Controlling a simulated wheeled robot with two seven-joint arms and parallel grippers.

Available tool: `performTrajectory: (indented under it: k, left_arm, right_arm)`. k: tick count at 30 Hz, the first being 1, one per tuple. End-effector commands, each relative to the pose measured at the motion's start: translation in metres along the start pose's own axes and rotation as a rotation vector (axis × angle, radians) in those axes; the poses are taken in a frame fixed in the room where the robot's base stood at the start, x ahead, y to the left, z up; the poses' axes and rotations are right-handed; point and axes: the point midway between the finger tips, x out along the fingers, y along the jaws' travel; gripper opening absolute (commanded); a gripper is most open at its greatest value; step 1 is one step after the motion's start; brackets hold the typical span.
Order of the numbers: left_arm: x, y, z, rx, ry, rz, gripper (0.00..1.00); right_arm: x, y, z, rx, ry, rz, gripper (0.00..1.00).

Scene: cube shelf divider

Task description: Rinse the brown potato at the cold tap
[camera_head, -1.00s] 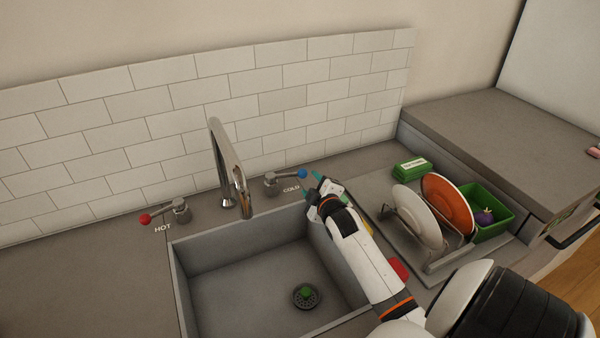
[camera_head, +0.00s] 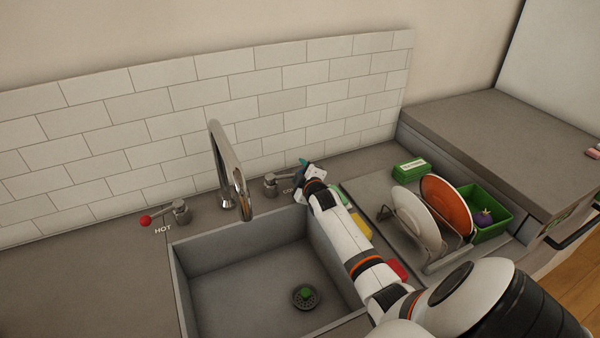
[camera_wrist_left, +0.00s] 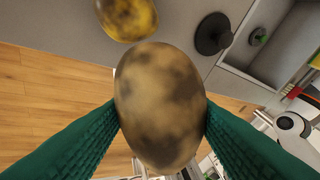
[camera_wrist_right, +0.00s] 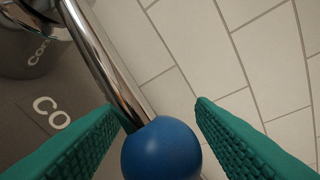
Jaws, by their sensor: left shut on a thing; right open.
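The brown potato (camera_wrist_left: 160,110), mottled with dark patches, is held between the green fingers of my left gripper (camera_wrist_left: 161,105) in the left wrist view. My left gripper is not in the head view. The cold tap's handle (camera_head: 270,184) stands at the back right of the sink. Its blue knob (camera_wrist_right: 160,150) fills the low middle of the right wrist view. My right gripper (camera_wrist_right: 157,103) is open, with a finger on each side of the knob. In the head view my right gripper (camera_head: 305,166) is at the handle's end and hides the knob. The spout (camera_head: 228,165) shows no water.
The sink (camera_head: 240,280) holds a drain with a green piece (camera_head: 305,293). The hot tap has a red knob (camera_head: 146,221). A dish rack with plates (camera_head: 414,215) and a green bin (camera_head: 497,228) stand right. A yellow mottled potato (camera_wrist_left: 128,18) and a dark round object (camera_wrist_left: 213,34) lie near the left gripper.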

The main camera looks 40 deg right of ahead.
Motion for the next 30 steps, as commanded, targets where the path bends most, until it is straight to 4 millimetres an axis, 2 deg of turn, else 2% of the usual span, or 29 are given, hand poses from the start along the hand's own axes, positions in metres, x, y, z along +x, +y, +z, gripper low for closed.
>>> performTrajectory:
  k: [2,3,12,25,30]
  left_arm:
    - [0.000,0.000,0.000,0.000,0.000,0.000,0.25]
    - [0.000,0.000,0.000,0.000,0.000,0.000,0.25]
    - [0.000,0.000,0.000,0.000,0.000,0.000,0.25]
    - [-0.007,-0.003,-0.003,0.000,0.000,0.000,0.25]
    - [-0.002,-0.001,-0.001,0.000,0.000,0.000,0.25]
  right_arm:
    - [0.000,0.000,0.000,0.000,0.000,0.000,0.50]
    - [0.000,0.000,0.000,0.000,0.000,0.000,0.47]
    - [0.000,0.000,0.000,0.000,0.000,0.000,0.00]
    - [-0.009,0.001,0.004,0.033,0.079,-0.057,0.00]
    - [-0.015,0.005,0.004,0.049,0.145,-0.101,0.00]
